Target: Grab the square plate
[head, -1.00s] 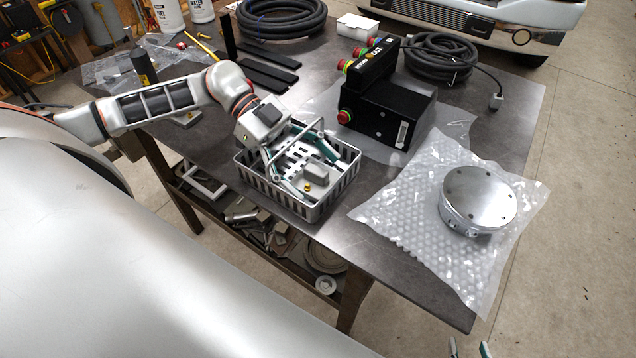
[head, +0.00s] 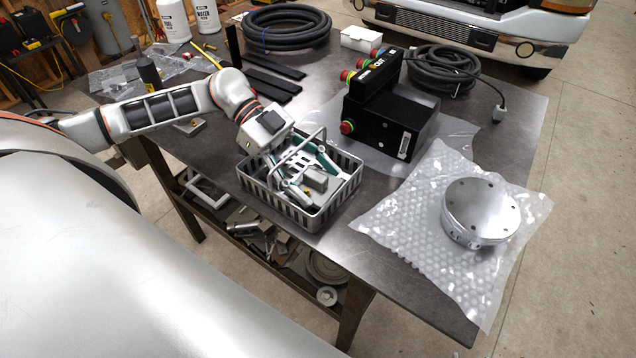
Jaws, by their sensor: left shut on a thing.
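A grey slotted basket (head: 290,218) with a raised wire handle stands on the near edge of the workbench. In it lies a light grey flat piece, which I take for the square plate (head: 346,177), with a grey block (head: 315,180) and a brass fitting on or beside it. My left gripper (head: 312,178) reaches down into the basket past the handle. Its teal-edged fingers are spread to either side of the piece and shut on it. The exact contact is partly hidden by the gripper and handle. My right gripper does not show clearly in the picture.
A round metal housing (head: 481,209) sits on bubble wrap (head: 400,222) to the right. A black control box (head: 390,122) with red buttons stands behind the basket. Coiled hoses (head: 287,27) and black bars (head: 273,78) lie farther back. Bare bench shows right of the basket.

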